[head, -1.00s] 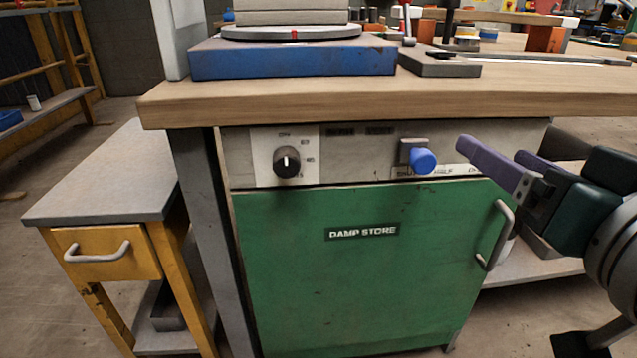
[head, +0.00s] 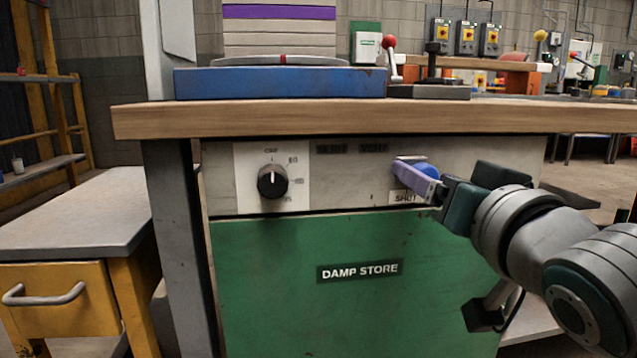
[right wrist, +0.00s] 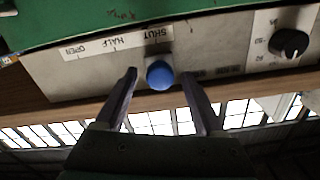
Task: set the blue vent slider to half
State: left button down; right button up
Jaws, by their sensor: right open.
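The blue vent slider (head: 427,168) sits on the pale control panel above the green door. It also shows in the right wrist view as a round blue knob (right wrist: 160,74) beside the SHUT end of the label strip (right wrist: 115,43), which reads OPEN, HALF and SHUT. My right gripper (head: 410,175) is at the slider, its purple fingers partly covering it in the head view. In the right wrist view the open fingers (right wrist: 160,79) stand on either side of the knob, with gaps between; contact is not visible. My left gripper is out of view.
A dark rotary knob (head: 272,181) is on the left of the panel. The wooden worktop (head: 350,120) overhangs just above the panel. A grey side table (head: 75,205) with a yellow drawer stands at the left. The green DAMP STORE door (head: 350,310) is below.

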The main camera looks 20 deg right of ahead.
jog(key=shift+w+d, duration=0.2)
jog(key=shift+w, duration=0.45)
grip_shut()
dwell(1.0)
